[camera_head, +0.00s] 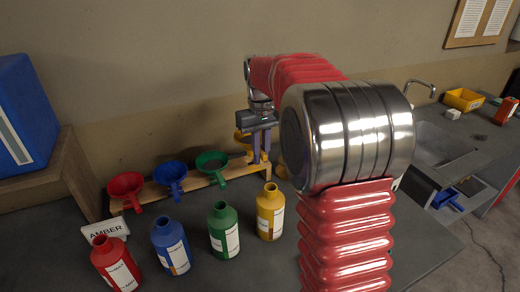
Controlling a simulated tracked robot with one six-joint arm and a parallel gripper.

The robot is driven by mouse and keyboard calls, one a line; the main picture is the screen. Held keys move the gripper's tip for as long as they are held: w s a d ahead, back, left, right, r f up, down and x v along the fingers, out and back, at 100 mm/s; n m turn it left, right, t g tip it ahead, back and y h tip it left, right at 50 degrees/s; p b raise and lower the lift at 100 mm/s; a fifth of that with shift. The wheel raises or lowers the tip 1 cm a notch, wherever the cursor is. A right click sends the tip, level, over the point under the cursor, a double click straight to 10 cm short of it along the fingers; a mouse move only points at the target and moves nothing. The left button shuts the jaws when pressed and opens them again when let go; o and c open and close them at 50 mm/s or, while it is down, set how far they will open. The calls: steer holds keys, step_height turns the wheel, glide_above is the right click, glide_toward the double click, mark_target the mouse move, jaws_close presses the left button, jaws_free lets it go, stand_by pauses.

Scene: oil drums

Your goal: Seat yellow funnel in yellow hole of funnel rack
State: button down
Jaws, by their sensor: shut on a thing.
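The yellow funnel (241,139) shows only in part behind my gripper (261,157), at the right end of the wooden funnel rack (202,182). My gripper points down and its fingers are shut on the funnel. The funnel's spout and the yellow hole are hidden, so I cannot tell whether the spout is in the hole. A red funnel (125,185), a blue funnel (171,174) and a green funnel (212,161) sit in the rack to the left.
Red (115,264), blue (170,246), green (223,231) and yellow (270,212) bottles stand in front of the rack. An AMBER sign (105,229) stands at left. A sink (440,145) and yellow bin (464,100) are at right.

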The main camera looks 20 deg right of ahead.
steer(key=shift+f, duration=0.85)
steer(key=shift+f, duration=0.4)
stand_by(1.1)
steer(key=shift+f, duration=1.55)
stand_by(1.9)
steer(key=c, duration=1.7)
jaws_free()
step_height(320, 180, up, 14)
steer(key=shift+f, duration=0.15)
